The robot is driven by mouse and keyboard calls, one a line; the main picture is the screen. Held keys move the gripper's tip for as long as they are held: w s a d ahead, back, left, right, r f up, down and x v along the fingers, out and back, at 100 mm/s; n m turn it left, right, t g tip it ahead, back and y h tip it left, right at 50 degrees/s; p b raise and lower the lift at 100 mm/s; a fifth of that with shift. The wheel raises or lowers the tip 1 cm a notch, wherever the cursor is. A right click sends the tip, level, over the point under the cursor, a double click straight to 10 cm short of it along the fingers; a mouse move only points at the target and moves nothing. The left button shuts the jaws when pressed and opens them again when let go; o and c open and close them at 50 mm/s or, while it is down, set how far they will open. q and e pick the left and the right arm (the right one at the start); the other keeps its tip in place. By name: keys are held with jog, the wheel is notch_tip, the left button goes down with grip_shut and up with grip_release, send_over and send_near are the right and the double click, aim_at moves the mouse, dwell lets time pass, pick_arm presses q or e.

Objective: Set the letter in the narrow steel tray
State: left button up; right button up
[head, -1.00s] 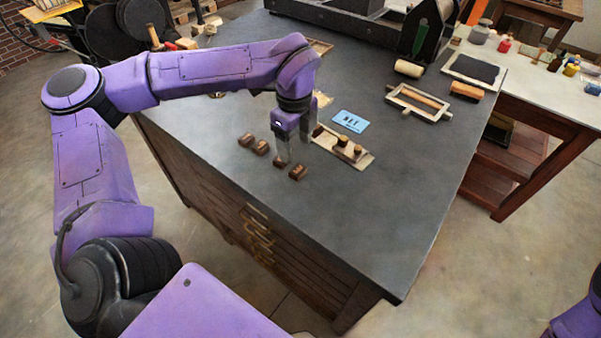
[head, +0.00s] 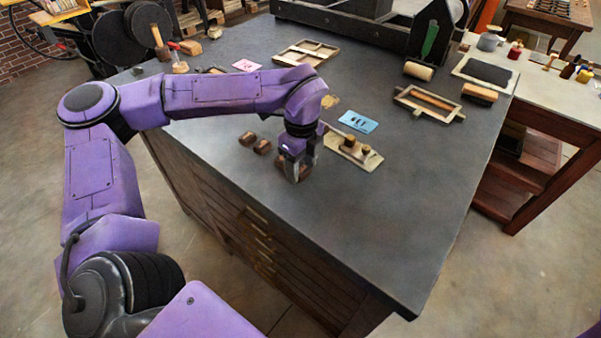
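The narrow steel tray (head: 374,160) lies on the dark table top, right of my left gripper, with small brown wooden letter blocks (head: 349,141) standing in it. My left gripper (head: 298,174) points down at the table, its fingers apart around or just beside a brown letter block, which they partly hide. Another block close by is also mostly hidden. Two more brown letter blocks (head: 262,146) lie apart to the left of the gripper. My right gripper is out of view.
A blue card (head: 358,121) lies behind the tray, and a pink card (head: 246,65) farther back. A wooden frame with a roller (head: 429,104) and a pale roller (head: 418,71) are at the right. The table's front right area is clear.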

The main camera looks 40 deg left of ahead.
aim_at(301, 169)
pick_arm(q)
jog(key=c, duration=0.6)
jog(key=shift+r+p, duration=1.85)
jog(key=shift+r, duration=0.65)
